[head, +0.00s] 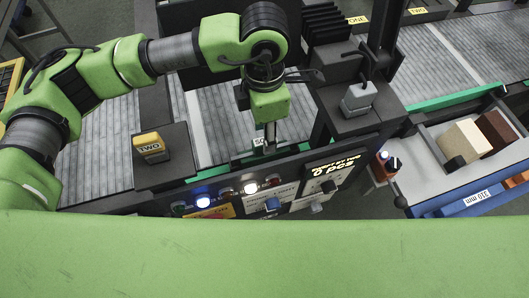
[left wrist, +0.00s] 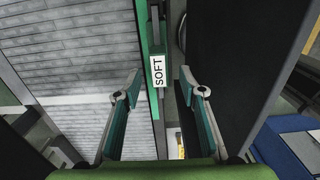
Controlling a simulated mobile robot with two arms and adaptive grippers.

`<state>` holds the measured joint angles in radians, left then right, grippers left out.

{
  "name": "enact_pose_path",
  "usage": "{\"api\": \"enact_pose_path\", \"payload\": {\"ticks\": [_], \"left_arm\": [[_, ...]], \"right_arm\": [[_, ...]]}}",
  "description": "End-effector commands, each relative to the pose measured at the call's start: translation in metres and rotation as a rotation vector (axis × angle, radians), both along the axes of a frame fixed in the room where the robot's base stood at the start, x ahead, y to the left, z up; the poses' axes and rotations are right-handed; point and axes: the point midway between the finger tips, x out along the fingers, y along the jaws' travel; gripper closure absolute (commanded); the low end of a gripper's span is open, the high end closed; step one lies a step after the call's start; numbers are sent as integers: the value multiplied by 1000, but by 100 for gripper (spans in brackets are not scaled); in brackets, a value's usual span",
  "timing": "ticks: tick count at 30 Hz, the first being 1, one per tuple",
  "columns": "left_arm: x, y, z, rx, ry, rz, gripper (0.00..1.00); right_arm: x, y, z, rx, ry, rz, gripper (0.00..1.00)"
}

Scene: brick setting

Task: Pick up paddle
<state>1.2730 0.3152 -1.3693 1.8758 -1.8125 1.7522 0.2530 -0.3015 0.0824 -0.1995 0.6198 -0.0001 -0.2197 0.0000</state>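A narrow green piece with a white label reading SOFT (left wrist: 157,70) shows between and beyond my fingertips in the left wrist view. It may be the paddle; I cannot tell for sure. In the head view its label (head: 258,141) is partly hidden by my left gripper (head: 268,142). The gripper points down over the front edge of the conveyor. In the left wrist view the gripper (left wrist: 160,90) is open, with its two fingers spread apart and nothing between the pads. My right gripper is not in view.
A yellow block marked TWO (head: 149,145) sits on a dark stand at left. A grey block (head: 358,98) sits on a dark box at right. A control panel (head: 250,193) with lit buttons is in front. A tray with beige (head: 465,140) and brown blocks is at right.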

Motion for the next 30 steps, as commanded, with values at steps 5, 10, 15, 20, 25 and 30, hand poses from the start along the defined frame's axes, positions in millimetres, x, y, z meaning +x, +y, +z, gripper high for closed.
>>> {"api": "enact_pose_path", "payload": {"ticks": [5, 10, 15, 20, 25, 30], "left_arm": [[2, 1, -19, 3, 5, 2, 62], [3, 0, -41, 2, 2, 1, 62], [3, 0, -46, 1, 0, 0, 62], [3, 0, -46, 1, 0, 0, 78], [3, 0, -45, 1, 0, 0, 100], [4, 0, -44, -1, -1, 0, 100]], "right_arm": [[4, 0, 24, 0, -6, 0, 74], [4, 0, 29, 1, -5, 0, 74], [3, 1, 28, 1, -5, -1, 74], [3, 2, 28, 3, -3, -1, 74], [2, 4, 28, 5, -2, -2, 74], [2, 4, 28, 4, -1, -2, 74]]}}
